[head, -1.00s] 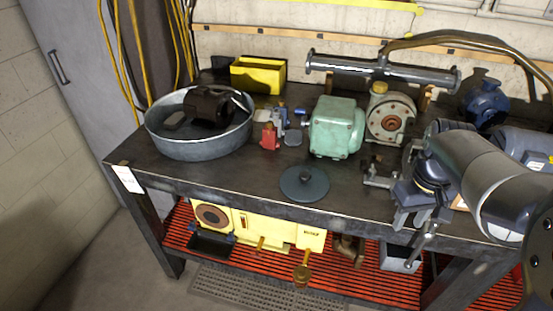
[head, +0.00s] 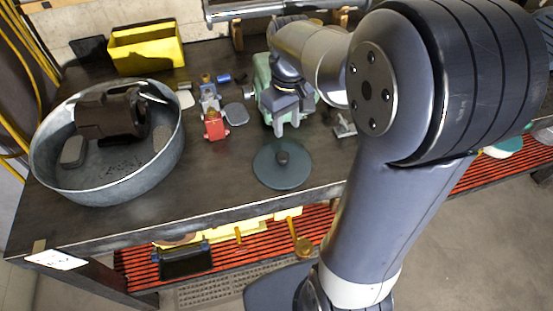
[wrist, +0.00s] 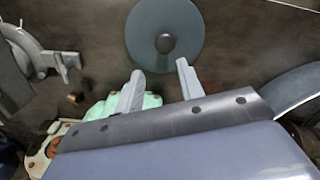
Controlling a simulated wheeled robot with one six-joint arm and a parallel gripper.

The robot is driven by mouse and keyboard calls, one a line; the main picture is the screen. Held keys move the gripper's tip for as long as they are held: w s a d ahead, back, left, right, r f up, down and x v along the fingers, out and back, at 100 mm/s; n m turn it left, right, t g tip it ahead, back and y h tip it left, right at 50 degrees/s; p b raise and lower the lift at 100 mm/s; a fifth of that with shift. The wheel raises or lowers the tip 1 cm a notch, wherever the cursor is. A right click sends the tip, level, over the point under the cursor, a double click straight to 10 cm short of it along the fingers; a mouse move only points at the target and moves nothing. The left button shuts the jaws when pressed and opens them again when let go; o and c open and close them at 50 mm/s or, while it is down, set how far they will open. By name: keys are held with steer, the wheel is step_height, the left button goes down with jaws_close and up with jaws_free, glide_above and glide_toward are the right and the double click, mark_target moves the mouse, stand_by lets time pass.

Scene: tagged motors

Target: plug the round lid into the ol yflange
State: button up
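The round lid (head: 268,172) is a flat dark teal disc with a small central knob. It lies on the bench near the front edge, and in the wrist view the lid (wrist: 145,30) is at top centre. My gripper (head: 288,124) is above the bench, just behind the lid in the head view. In the wrist view my gripper (wrist: 160,70) has its two fingers apart, empty, pointing toward the knob. A cream flange with a reddish-brown face (wrist: 50,146) shows partly at lower left in the wrist view; my arm hides it in the head view.
The green motor (head: 262,72) is partly hidden behind my gripper. A metal basin (head: 60,182) holding a dark motor stands left. A red block (head: 214,128) and small parts lie between. A yellow bin (head: 146,50) is at the back. Bare bench surrounds the lid.

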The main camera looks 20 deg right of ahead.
mark_target(282, 155)
steer(key=shift+o, duration=2.3)
steer(key=shift+f, duration=2.85)
steer(key=f, duration=0.2)
steer(key=a+f+p, duration=0.1)
steer(key=f, duration=0.1)
steer(key=shift+f, duration=0.6)
steer(key=c, duration=1)
